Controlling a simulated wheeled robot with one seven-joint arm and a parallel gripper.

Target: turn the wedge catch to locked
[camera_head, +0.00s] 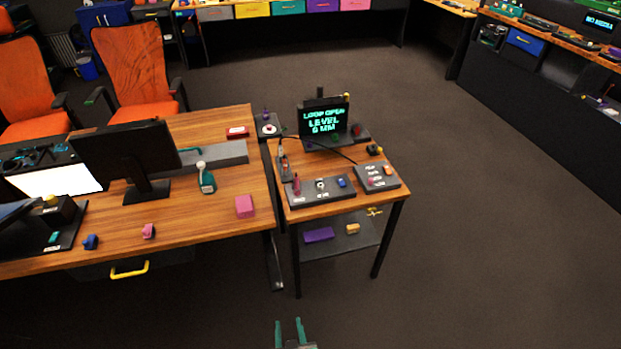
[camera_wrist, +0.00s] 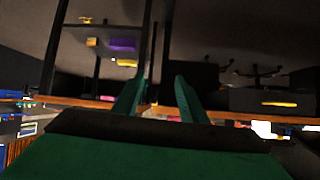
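The small wooden table carries a dark control panel (camera_head: 308,197) with a pink upright piece (camera_head: 296,186), a round black-and-white part (camera_head: 320,184) and a blue piece (camera_head: 342,182). A second grey box (camera_head: 366,184) to its right has pink and orange parts and small lettering. I cannot tell which of these small parts is the wedge catch, or its position. My gripper (camera_head: 288,323) is at the bottom of the head view, well in front of the small table. Its green fingers are apart and empty, also in the wrist view (camera_wrist: 158,92).
A screen (camera_head: 325,119) behind the panel reads "LOOP OPEN LEVEL 0 MM". The table's lower shelf (camera_head: 336,241) holds purple and yellow things. A large desk (camera_head: 190,213) adjoins on the left, with a yellow-handled drawer (camera_head: 128,271). Floor is clear in front and right.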

